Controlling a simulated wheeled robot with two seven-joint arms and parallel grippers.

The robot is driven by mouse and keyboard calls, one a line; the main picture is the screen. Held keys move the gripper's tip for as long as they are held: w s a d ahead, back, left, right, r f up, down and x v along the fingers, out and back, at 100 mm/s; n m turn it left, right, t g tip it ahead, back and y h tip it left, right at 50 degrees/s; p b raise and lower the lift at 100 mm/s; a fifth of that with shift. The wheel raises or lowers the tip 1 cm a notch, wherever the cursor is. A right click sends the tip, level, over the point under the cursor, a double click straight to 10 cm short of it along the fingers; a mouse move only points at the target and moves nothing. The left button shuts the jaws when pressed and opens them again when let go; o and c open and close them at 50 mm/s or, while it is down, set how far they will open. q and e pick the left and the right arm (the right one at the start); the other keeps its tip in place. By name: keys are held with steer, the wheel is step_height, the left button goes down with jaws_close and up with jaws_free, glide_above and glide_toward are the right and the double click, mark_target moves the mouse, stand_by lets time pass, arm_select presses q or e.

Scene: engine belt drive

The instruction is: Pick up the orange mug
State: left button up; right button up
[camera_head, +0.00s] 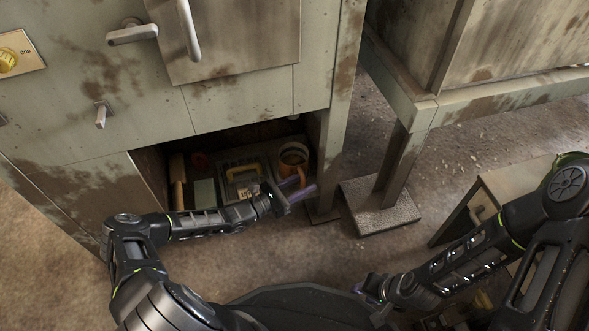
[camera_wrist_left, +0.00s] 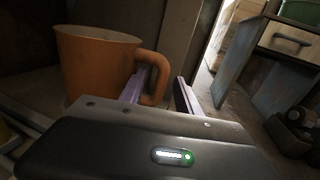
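The orange mug (camera_head: 293,157) stands upright at the right side of the low open compartment in the cabinet. In the left wrist view the orange mug (camera_wrist_left: 95,62) fills the left, its handle pointing right. My left gripper (camera_head: 303,190) reaches into the compartment at the mug's handle. In the left wrist view the left gripper's (camera_wrist_left: 160,88) two purple fingers are apart, with the handle between or just beyond them; contact is not clear. My right gripper (camera_head: 366,287) is low in the head view, away from the mug, and its fingers are too small to read.
The cabinet's right post (camera_head: 330,165) is close to the gripper. A metal leg with a base plate (camera_head: 380,205) stands to the right.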

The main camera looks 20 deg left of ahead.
arm_select(q)
steer(key=shift+c, duration=0.3)
jaws_close()
stand_by(0.5)
stand_by(1.0)
